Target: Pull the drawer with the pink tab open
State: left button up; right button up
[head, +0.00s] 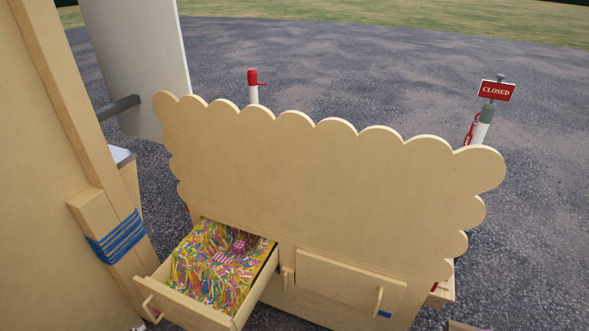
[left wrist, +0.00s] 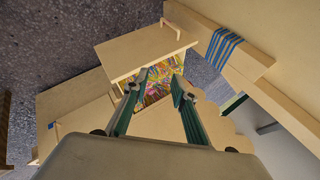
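The left drawer (head: 190,309) stands pulled out from the wooden cabinet, with its bar handle (head: 150,308) on the front. It is filled with coloured paper shreds (head: 205,275), and a pink ball (head: 239,246) lies in them. I cannot make out a pink tab clearly. The right drawer (head: 335,279) is shut and has a blue tab (head: 384,314). In the left wrist view, my left gripper (left wrist: 160,80) has its fingers apart with nothing between them; the open drawer's front (left wrist: 140,50) and handle (left wrist: 172,27) lie beyond the fingertips. My right gripper is not in view.
A tall scalloped board (head: 320,180) rises behind the drawers. A wooden post with blue cord (head: 117,238) stands close to the open drawer's left. A red-topped post (head: 253,87) and a CLOSED sign (head: 496,91) stand behind on open gravel.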

pick_arm(q)
jog(key=d+f+n+t+h, duration=0.3)
jog(key=d+f+n+h, duration=0.1)
jog(key=d+f, duration=0.7)
jog(key=shift+s+d+f+h, duration=0.35)
jog(key=shift+d+f+h, duration=0.05)
jog(key=shift+f+h, duration=0.5)
jog(key=shift+s+d+f, duration=0.1)
jog(key=shift+d+f, duration=0.05)
jog(key=shift+d, duration=0.15)
grip_shut()
jog(key=shift+d, duration=0.1)
